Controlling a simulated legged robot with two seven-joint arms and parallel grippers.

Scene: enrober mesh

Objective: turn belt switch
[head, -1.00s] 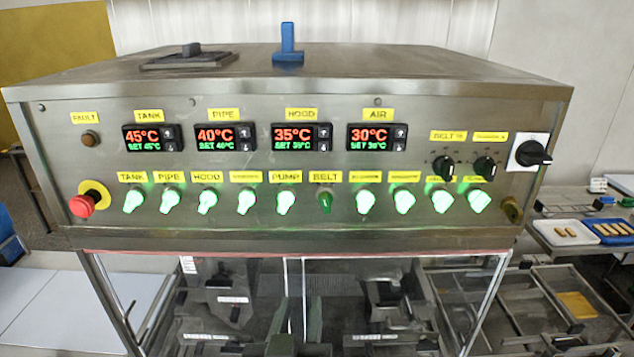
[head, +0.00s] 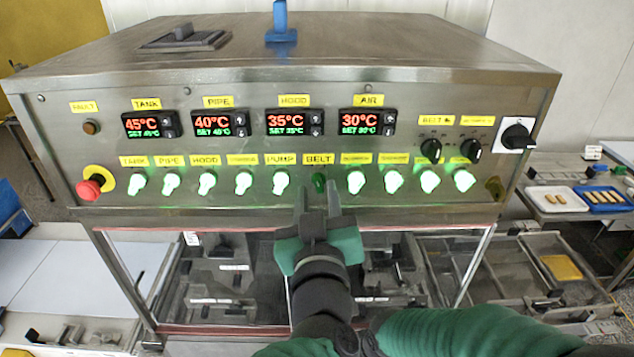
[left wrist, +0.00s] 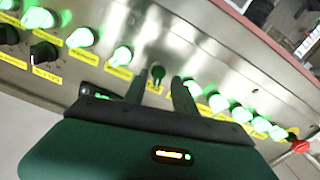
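The belt switch (head: 319,183) is a small dark green, unlit knob under the yellow BELT label (head: 318,159) on the steel control panel. The switches on both sides of it glow bright green. My left gripper (head: 319,190) is in front of the panel, its two fingers apart and pointing at the belt switch from just below. In the left wrist view the belt switch (left wrist: 158,73) shows just beyond and between the open fingertips (left wrist: 156,82). I cannot tell whether the fingers touch it. My right gripper is not in view.
Lit neighbouring switches (head: 281,183) (head: 356,182) sit close on either side. A red emergency button (head: 89,188) is at the panel's left end, and a black rotary switch (head: 517,136) at its right. Trays with bars (head: 604,198) stand at the far right.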

